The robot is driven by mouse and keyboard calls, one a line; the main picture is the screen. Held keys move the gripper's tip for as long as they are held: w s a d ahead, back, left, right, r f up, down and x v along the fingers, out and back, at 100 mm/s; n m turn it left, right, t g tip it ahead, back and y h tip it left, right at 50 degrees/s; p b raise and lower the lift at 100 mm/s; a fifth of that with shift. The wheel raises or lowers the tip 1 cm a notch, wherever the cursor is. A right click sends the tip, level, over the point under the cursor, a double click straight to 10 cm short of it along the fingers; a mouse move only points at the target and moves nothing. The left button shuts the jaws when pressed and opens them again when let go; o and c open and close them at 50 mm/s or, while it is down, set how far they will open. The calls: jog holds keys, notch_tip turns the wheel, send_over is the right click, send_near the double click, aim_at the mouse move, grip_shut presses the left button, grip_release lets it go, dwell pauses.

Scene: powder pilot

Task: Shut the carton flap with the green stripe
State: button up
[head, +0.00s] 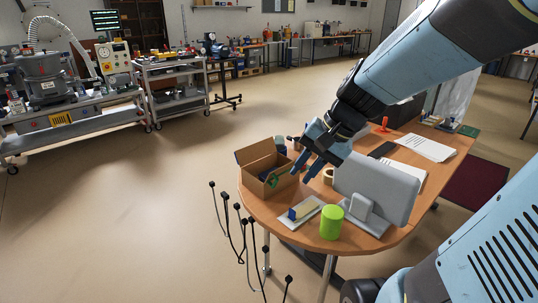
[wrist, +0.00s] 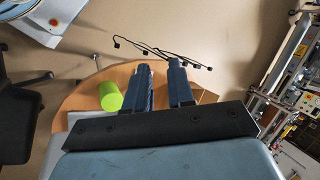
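The brown cardboard carton (head: 257,182) stands at the left end of the wooden table, with its top open and flaps raised. A small green mark (head: 273,181) shows at its right front; I cannot tell whether it is the flap's stripe. My gripper (head: 304,168) points down just right of the carton, its fingers near the carton's right side. I cannot tell whether they touch it. In the wrist view my gripper (wrist: 161,66) has its two fingers apart with nothing between them. There the carton (wrist: 207,97) is mostly hidden behind the right finger.
A tape roll (head: 327,176) lies by the gripper. Black cables (head: 240,230) hang off the left edge.

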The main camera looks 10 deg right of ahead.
jog(key=w+f+m+y, duration=0.1)
jog(key=w, duration=0.1)
jog(key=w+f+m+y, duration=0.1)
jog(key=m, duration=0.1)
jog(key=w+f+m+y, duration=0.1)
jog(key=w+m, duration=0.1)
jog(key=shift+w+a+f+t, duration=0.3)
jog(key=shift+w+f, duration=0.05)
jog(key=shift+f, duration=0.05)
grip_shut()
jog(key=w+d+f+m+t+y, duration=0.2)
jog(key=w+d+f+m+t, duration=0.5)
jog(key=w+d+f+m, duration=0.4)
jog(key=m+t+h, duration=0.2)
jog(key=m+h, duration=0.1)
jog(key=m, duration=0.5)
send_near(287, 166)
notch_tip(287, 166, down, 4)
jog(key=w, duration=0.1)
jog(key=shift+w+a+r, duration=0.2)
jog(key=shift+w+a, duration=0.25)
jog(key=shift+w, duration=0.25)
jog(key=shift+w+a+r, duration=0.25)
jog(key=shift+w+a, duration=0.15)
jog(key=shift+w, duration=0.25)
jog(key=shift+w+a+r, duration=0.2)
jog(key=shift+w+a, duration=0.25)
jog(key=shift+w, duration=0.25)
